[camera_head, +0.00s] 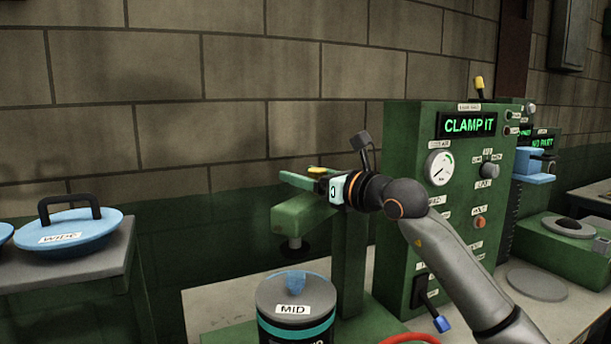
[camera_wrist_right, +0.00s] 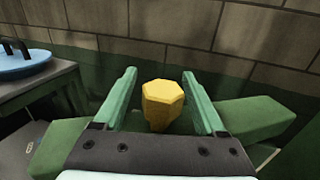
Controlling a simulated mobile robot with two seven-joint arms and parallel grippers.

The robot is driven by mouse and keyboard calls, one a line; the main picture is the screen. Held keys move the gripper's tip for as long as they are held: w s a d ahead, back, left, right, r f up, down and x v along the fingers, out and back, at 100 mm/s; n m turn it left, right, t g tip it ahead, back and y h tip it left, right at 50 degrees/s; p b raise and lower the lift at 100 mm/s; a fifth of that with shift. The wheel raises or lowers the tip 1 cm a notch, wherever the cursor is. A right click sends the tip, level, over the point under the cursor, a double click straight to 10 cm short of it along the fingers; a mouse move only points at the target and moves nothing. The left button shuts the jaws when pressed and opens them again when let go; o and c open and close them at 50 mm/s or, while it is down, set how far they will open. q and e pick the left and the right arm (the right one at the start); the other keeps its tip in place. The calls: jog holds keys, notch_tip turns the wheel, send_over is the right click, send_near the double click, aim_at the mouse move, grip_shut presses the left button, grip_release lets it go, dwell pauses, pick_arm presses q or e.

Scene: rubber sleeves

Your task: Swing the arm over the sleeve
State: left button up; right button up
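The green swing arm (camera_head: 300,214) reaches left from a green post, with a grey pad (camera_head: 294,244) under its left end. The pad hangs above a dark cylinder labelled MID (camera_head: 289,332), with a grey top, a teal band and a blue piece on top; I cannot tell which part is the sleeve. My right gripper (camera_head: 300,176) is at the top of the swing arm. In the wrist view, my right gripper (camera_wrist_right: 158,76) is open, its green fingers either side of a yellow knob (camera_wrist_right: 162,102), with visible gaps. My left gripper is out of view.
A green control panel (camera_head: 466,160) reading CLAMP IT stands right, behind my right arm. A blue-lidded container marked WIBE (camera_head: 65,246) sits on a side table at left. A block wall is behind. A red hose (camera_head: 412,338) lies at the front.

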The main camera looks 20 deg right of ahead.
jog(key=shift+s+d+f, duration=0.1)
jog(key=shift+s+d, duration=0.15)
jog(key=shift+s, duration=0.2)
jog(key=b+v, duration=0.4)
jog(key=v, duration=0.7)
jog(key=shift+s, duration=0.2)
jog(key=shift+d, duration=0.15)
